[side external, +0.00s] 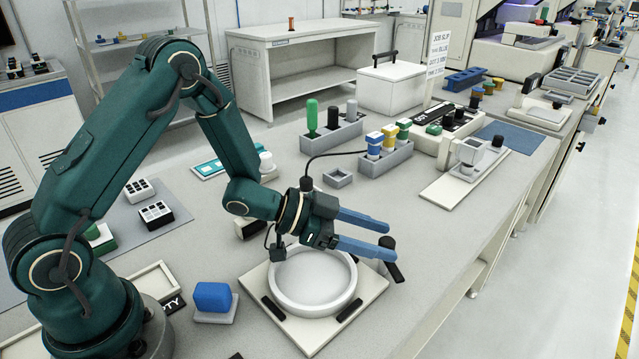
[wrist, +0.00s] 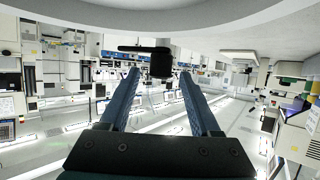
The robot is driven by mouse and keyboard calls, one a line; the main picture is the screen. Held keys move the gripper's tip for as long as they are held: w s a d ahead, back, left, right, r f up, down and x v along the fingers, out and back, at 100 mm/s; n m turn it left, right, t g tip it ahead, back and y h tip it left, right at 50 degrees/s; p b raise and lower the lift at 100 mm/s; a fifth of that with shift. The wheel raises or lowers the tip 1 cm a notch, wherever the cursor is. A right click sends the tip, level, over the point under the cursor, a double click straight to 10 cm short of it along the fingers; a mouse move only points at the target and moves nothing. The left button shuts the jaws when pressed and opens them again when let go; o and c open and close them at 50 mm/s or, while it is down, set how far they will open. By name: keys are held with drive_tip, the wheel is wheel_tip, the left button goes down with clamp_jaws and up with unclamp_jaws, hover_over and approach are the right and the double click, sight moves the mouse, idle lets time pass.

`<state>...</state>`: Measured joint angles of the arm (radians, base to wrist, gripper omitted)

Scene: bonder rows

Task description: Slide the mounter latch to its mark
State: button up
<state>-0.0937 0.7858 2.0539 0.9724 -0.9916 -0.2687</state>
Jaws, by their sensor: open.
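The mounter (side external: 343,328) is a pale square plate with a raised white ring (side external: 352,290) and black strips along its edges. A black latch (side external: 394,270), with a knob and a short bar, stands at the plate's right side. My gripper (side external: 391,243) is over the ring's right part, its two blue fingers apart and pointing right toward the latch. In the wrist view the black latch (wrist: 160,64) appears between and just beyond the fingertips of my gripper (wrist: 159,76). I cannot tell whether a finger touches it. I cannot make out the mark.
A blue block (side external: 212,298) on a small grey base stands left of the mounter. A small grey open box (side external: 338,178) and a grey holder (side external: 385,160) with coloured-top pieces stand behind. The bench is clear right of the mounter, up to its right edge.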

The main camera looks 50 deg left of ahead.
drive_tip(key=shift+v, duration=1.4)
